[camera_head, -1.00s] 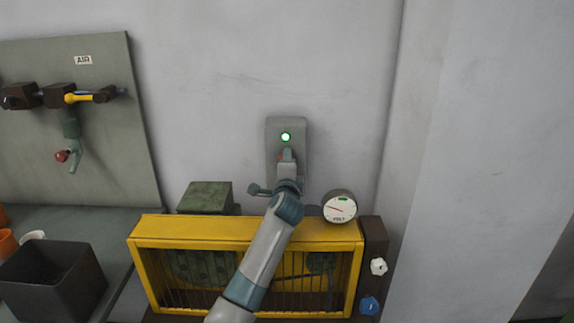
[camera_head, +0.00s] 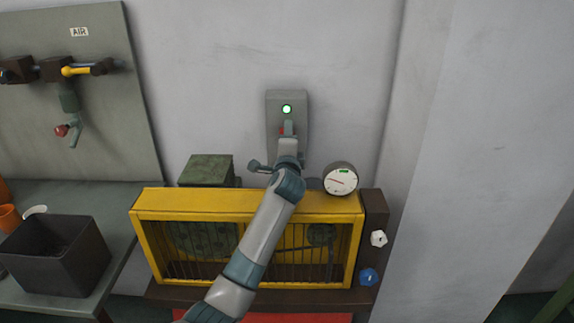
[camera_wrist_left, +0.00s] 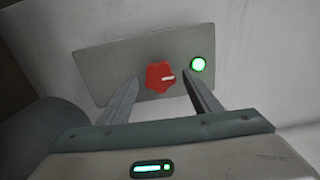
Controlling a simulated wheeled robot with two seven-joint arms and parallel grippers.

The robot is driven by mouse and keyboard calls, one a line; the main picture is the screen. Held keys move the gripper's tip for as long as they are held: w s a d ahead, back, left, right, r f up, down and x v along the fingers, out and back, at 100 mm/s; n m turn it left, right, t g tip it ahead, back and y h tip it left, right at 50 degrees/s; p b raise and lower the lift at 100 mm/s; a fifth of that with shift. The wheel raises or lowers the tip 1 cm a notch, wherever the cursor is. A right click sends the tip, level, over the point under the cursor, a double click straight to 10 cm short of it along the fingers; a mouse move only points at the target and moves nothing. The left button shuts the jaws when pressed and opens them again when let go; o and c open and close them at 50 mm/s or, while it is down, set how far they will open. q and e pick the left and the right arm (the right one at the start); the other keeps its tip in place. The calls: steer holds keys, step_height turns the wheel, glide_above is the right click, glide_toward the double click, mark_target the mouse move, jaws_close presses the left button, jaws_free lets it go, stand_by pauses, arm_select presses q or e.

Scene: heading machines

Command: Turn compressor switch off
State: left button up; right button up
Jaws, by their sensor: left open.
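The compressor switch is a red rotary knob with a pale pointer mark, on a grey wall plate (camera_head: 299,101). The lamp (camera_head: 286,109) also glows green in the head view, above the knob. My left gripper (camera_wrist_left: 162,98) is open and empty, facing the plate with the knob between and just beyond its fingertips; I see no contact. In the head view my left gripper (camera_head: 289,142) covers most of the knob. My right gripper is not in view.
Below the plate stands the yellow compressor guard (camera_head: 210,201) with a pressure gauge (camera_head: 340,180), a white knob (camera_head: 378,238) and a blue knob (camera_head: 369,277). A dark bin (camera_head: 88,260) and an air panel (camera_head: 110,130) are at left. The right wall is bare.

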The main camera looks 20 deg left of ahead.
arm_select(q)
steer(key=b+v, duration=0.2)
steer(key=v, duration=1.3)
steer(key=shift+s+d+b, duration=0.1)
steer(key=shift+s+b, duration=0.15)
steer(key=shift+b, duration=0.1)
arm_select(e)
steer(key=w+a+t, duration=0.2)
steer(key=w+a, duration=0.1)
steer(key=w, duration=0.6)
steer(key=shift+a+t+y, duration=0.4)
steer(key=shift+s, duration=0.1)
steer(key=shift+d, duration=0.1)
